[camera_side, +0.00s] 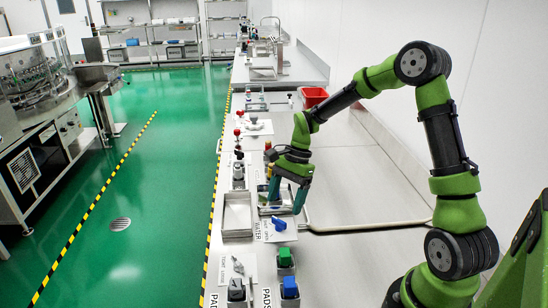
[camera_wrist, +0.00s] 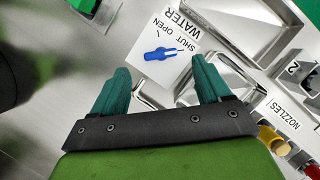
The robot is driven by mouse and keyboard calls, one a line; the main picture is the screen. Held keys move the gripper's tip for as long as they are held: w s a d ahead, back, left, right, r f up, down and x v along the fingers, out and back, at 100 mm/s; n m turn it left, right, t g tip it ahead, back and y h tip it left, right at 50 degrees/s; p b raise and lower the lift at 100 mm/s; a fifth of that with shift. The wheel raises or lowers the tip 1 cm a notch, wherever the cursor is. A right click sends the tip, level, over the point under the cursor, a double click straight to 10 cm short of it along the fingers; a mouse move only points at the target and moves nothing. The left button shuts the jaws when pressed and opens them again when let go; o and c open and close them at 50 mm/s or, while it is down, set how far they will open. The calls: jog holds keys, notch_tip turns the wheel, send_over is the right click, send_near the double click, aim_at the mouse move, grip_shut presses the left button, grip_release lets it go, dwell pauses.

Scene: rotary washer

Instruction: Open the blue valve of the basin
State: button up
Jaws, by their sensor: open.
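The blue valve handle (camera_wrist: 160,53) sits on a white plate (camera_wrist: 150,30) marked WATER, OPEN and SHUT in the wrist view. Its narrow end points toward the SHUT side. In the side view the blue valve (camera_side: 279,224) stands on the bench just in front of my gripper (camera_side: 287,200). The gripper is open and empty, pointing down. In the wrist view its two teal fingers (camera_wrist: 160,85) stand apart, with the valve beyond and between them, not touched. A metal basin (camera_side: 237,215) lies to the left of the plate in the side view.
A green block (camera_side: 285,257) and a blue block (camera_side: 289,287) stand on dark bases nearer the camera. A hose (camera_side: 370,226) runs right of the plate. Yellow and red knobs (camera_wrist: 272,137) sit near the NOZZLES label.

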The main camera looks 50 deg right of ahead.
aim_at(279, 220)
jog(key=x, duration=0.5)
jog(key=shift+f, duration=0.1)
jog(key=c, duration=1)
jog(key=shift+c, duration=0.2)
